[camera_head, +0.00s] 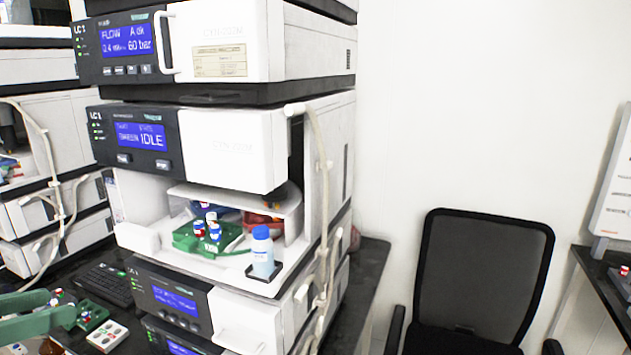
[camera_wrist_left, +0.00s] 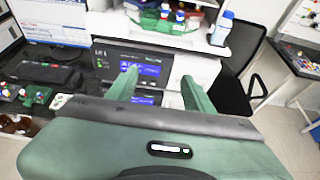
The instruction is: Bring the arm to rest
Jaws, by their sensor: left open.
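My left gripper (camera_head: 52,308) shows at the lower left edge of the head view, with its green fingers pointing right. In the left wrist view its two fingers (camera_wrist_left: 160,88) stand wide apart with nothing between them. Beyond the fingers is the front of the lower instrument module (camera_wrist_left: 150,70). My right gripper is in neither view.
The instrument stack (camera_head: 240,150) has an open bay with a green vial rack (camera_head: 208,238) and a blue-capped bottle (camera_head: 262,252). A keyboard (camera_head: 105,283) and a white tray of vials (camera_head: 107,336) lie near my gripper. A black chair (camera_head: 478,270) stands right.

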